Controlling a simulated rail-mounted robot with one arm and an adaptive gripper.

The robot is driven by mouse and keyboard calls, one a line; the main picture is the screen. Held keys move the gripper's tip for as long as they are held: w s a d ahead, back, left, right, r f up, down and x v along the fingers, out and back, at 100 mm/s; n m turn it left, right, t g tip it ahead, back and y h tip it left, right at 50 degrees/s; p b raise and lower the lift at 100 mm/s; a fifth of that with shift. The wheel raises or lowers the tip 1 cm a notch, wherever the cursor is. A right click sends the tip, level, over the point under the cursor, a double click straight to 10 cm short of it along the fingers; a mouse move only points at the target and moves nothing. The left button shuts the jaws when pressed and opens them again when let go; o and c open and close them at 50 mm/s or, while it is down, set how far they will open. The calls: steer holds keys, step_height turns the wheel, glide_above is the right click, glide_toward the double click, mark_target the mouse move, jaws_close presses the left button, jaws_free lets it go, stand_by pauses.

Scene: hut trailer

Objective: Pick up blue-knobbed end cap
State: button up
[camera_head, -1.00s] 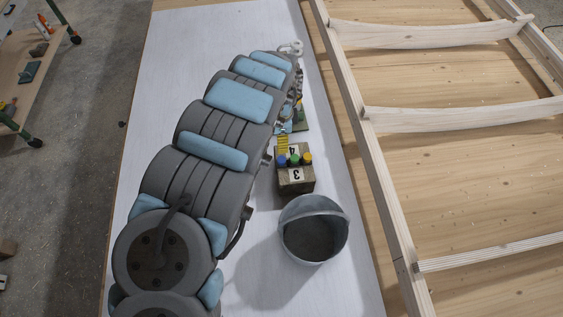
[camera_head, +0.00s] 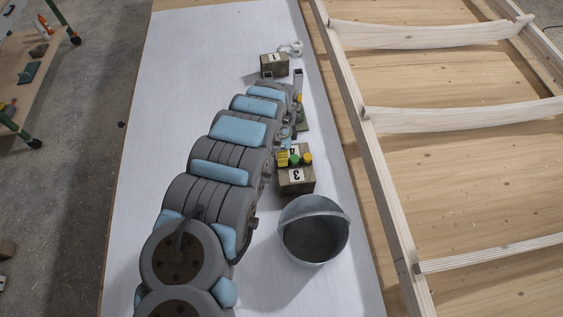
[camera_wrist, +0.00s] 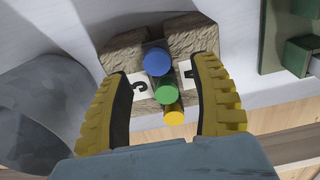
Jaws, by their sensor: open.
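The blue-knobbed end cap (camera_wrist: 157,61) stands in a wooden block (camera_wrist: 125,55) with number labels, in line with a green knob (camera_wrist: 168,94) and a yellow knob (camera_wrist: 174,117). My gripper (camera_wrist: 164,70) is open, its yellow ridged fingers on either side of the row of knobs, with clear gaps to the blue knob. Whether the fingertips reach down to its height I cannot tell. In the head view the block (camera_head: 297,186) stands beside my arm; green and yellow knobs show, while the blue one is hidden behind a yellow finger.
A grey bucket (camera_head: 314,229) stands just in front of the block, and its side shows in the wrist view (camera_wrist: 40,115). Another block (camera_head: 273,65) labelled 1 stands farther back. A wooden frame (camera_head: 385,190) lies to the right. The white tabletop left of my arm is clear.

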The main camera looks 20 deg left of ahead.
steer(key=shift+s+d+f, duration=0.1)
steer(key=shift+d+f, duration=0.05)
steer(key=shift+f, duration=0.65)
steer(key=shift+s+d+f, duration=0.1)
steer(key=shift+f, duration=0.65)
steer(key=shift+w+f, duration=0.1)
steer(key=shift+f, duration=0.85)
steer(key=c, duration=1.1)
steer(key=shift+o, duration=0.2)
